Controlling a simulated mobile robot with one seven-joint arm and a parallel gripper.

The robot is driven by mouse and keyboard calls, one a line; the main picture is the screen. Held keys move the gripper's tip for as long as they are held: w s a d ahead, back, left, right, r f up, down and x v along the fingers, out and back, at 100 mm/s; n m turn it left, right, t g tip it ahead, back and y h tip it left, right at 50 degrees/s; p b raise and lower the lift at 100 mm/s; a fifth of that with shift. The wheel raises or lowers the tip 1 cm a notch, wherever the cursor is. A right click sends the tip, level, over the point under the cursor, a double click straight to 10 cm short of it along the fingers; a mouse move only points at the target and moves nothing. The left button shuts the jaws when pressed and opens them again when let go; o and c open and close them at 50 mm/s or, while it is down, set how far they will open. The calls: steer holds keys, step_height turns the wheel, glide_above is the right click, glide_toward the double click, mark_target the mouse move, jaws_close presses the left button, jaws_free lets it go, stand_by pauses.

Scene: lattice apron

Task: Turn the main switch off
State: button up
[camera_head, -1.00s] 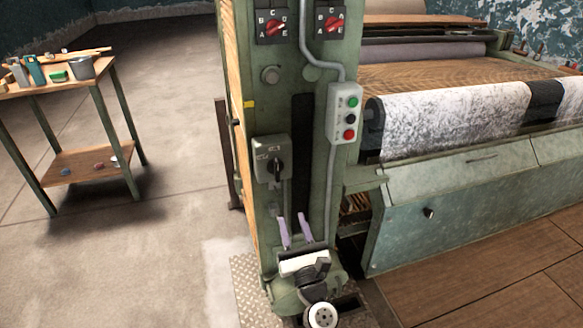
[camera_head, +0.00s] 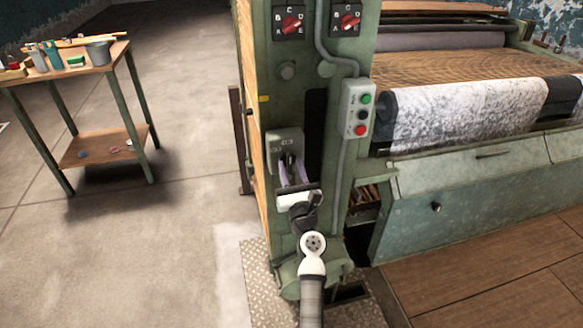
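The main switch (camera_head: 279,141) is a grey box with a dark rotary knob on the front of the green machine column. My gripper (camera_head: 290,163) is in front of the lower part of the box, with its two pale purple fingers pointing up at the knob. The fingers stand apart with a dark gap between them.
Two red selector knobs (camera_head: 292,24) (camera_head: 347,21) sit above. A wooden workbench (camera_head: 100,73) with tools stands at the left. The floor between is clear.

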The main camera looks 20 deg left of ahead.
jaws_close()
steer(key=shift+n, duration=0.3)
steer(key=n+g+y+b, duration=0.1)
steer(key=n, duration=0.1)
steer(key=n+g+y+b, duration=0.1)
steer(key=n, duration=0.2)
steer(key=shift+w+f, duration=0.1)
steer(key=n+g, duration=0.1)
steer(key=n, duration=0.1)
steer(key=n+g+y+b, duration=0.1)
steer(key=n, duration=0.2)
steer(key=n+g, duration=0.1)
steer(key=n, duration=0.1)
steer(key=shift+g+y, duration=0.3)
steer(key=shift+y, duration=0.1)
steer(key=n+g, duration=0.1)
steer(key=n, duration=0.1)
steer(key=n+g, duration=0.1)
steer(key=n, duration=0.2)
steer(key=shift+n+b, duration=0.3)
steer(key=shift+n+g+h, duration=0.7)
steer(key=shift+n, duration=1.4)
